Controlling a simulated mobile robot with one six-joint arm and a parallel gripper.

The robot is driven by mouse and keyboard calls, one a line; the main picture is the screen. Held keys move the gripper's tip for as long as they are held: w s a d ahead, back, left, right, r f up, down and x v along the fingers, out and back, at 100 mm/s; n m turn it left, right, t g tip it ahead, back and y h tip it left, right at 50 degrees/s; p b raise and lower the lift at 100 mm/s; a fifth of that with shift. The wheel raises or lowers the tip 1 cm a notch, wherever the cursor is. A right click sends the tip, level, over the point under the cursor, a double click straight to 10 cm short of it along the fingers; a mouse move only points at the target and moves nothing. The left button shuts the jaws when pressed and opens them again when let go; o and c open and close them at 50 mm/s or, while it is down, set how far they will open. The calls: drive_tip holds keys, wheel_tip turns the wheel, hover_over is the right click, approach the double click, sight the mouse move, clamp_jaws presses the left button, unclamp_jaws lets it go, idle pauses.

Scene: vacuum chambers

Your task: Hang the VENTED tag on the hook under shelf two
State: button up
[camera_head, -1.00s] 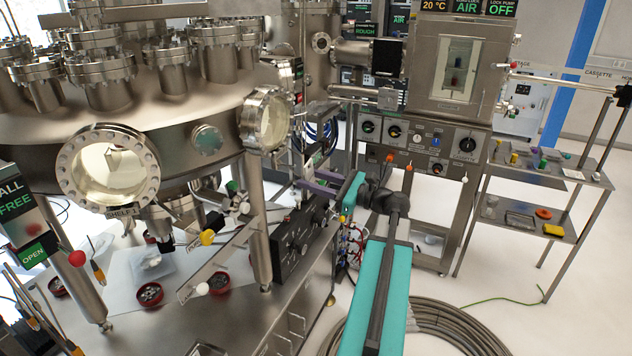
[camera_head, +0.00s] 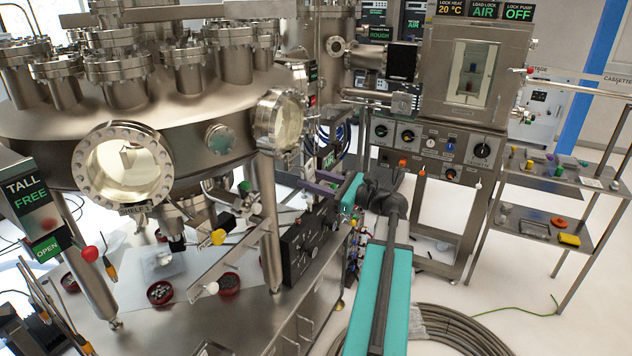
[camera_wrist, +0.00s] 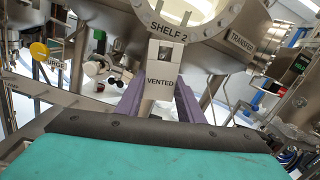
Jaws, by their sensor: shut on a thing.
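In the wrist view, the pale VENTED tag (camera_wrist: 160,79) stands upright between my gripper's two purple fingers (camera_wrist: 158,92), its lettering facing me. A dark opening shows near its upper end. The SHELF 2 label (camera_wrist: 169,32) is on the rim of a round window just above the tag in the picture. I cannot clearly make out the hook, nor whether the tag touches it. In the head view, my gripper (camera_head: 318,179) reaches in beside the large steel chamber, and the tag is too small to tell there.
The steel chamber (camera_head: 215,140) with round windows and a leg (camera_head: 270,225) stands left of my gripper. A black control box (camera_head: 308,245) lies below it. Valves with coloured knobs (camera_wrist: 39,51) crowd the wrist view's left.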

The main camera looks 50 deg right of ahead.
drive_tip(key=shift+x, duration=0.85)
drive_tip(key=shift+w+a+f, duration=0.15)
drive_tip(key=shift+w+f, duration=0.4)
drive_tip(key=shift+w, duration=0.1)
drive_tip(key=o, duration=1)
